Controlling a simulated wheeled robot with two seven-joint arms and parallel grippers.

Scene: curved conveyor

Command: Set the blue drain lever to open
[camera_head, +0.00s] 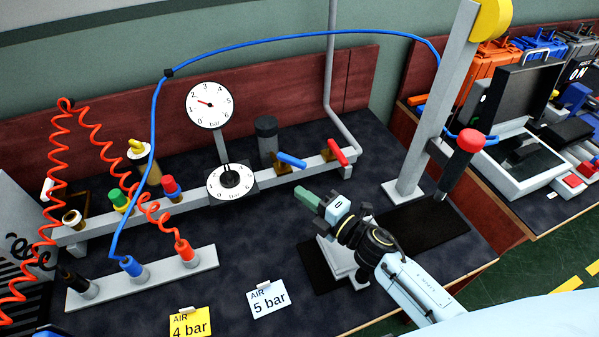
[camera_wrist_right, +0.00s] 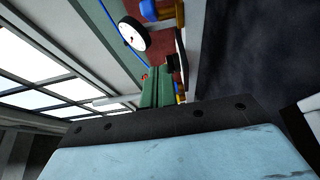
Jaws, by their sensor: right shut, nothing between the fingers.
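The blue drain lever (camera_head: 291,160) sits on a brass valve on the grey manifold bar, right of the lower round gauge. Its handle slopes down to the right, at an angle across the bar. My right gripper (camera_head: 306,197) has green fingers, shut and empty. In the head view they appear just below the blue lever, with a visible gap of dark mat between. The shut fingers also show in the right wrist view (camera_wrist_right: 158,86); a blue piece beside brass at that view's top edge cannot be surely identified. My left gripper is not in view.
A red lever (camera_head: 338,152) stands on the same bar (camera_head: 262,178), right of the blue one. The upright dial gauge (camera_head: 209,105) and lower gauge (camera_head: 231,184) are to the left. A grey post (camera_head: 432,105) rises at right. Cards (camera_head: 268,299) lie in front.

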